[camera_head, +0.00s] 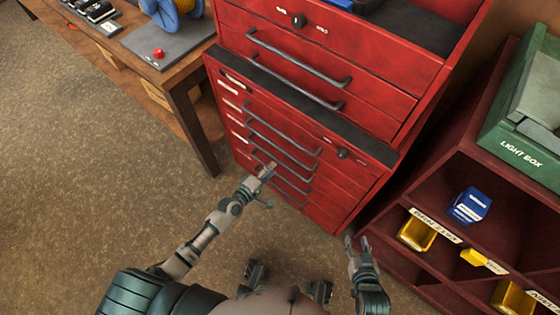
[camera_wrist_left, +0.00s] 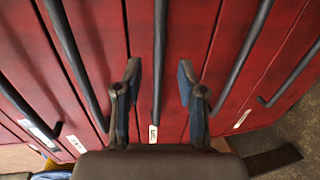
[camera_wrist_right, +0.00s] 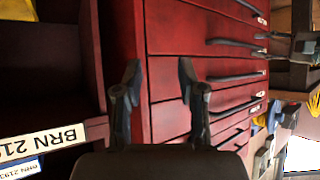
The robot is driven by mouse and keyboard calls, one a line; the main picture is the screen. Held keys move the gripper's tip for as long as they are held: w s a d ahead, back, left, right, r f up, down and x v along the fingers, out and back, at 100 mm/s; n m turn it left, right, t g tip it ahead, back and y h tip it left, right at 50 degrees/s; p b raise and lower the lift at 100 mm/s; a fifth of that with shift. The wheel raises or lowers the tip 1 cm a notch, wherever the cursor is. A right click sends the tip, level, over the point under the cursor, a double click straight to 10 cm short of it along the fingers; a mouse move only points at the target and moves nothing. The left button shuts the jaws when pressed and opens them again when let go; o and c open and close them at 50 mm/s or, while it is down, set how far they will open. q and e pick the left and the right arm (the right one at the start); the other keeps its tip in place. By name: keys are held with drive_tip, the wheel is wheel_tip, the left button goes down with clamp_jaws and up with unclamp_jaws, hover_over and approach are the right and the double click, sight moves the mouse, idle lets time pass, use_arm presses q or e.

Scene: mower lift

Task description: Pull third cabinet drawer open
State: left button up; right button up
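The red tool cabinet (camera_head: 345,195) fills the middle of the head view, with several dark bar handles on its lower drawers; all of these drawers look shut. My left gripper (camera_head: 264,172) is at the front of the lower drawers and covers part of their handles. In the left wrist view the left gripper (camera_wrist_left: 158,85) is open, with one bar handle (camera_wrist_left: 159,50) running between its fingers, apparently touching neither. I cannot tell which drawer this handle belongs to. My right gripper (camera_head: 357,246) is open and empty, low beside the cabinet's right corner; its fingers (camera_wrist_right: 158,85) show apart.
A wooden workbench (camera_head: 185,95) stands left of the cabinet. A dark red shelf unit (camera_head: 455,165) with yellow bins (camera_head: 416,233), a blue box (camera_head: 469,206) and a green light box (camera_head: 525,155) stands at the right, close to my right gripper. The floor at left is clear.

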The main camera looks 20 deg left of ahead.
sight(279, 161)
use_arm(q)
drive_tip(key=shift+b+x, duration=0.5)
drive_tip(key=shift+x, duration=2.45)
use_arm(e)
drive_tip(key=shift+w+a+r+t, duration=0.3)
drive_tip(key=shift+w+r+t, duration=0.25)
drive_tip(key=shift+w+r, duration=0.15)
drive_tip(key=shift+w+a+r+t, duration=0.25)
drive_tip(key=shift+w+r+t, duration=0.3)
drive_tip(key=shift+r, duration=0.1)
use_arm(q)
clamp_jaws()
use_arm(e)
drive_tip(key=shift+f, duration=0.1)
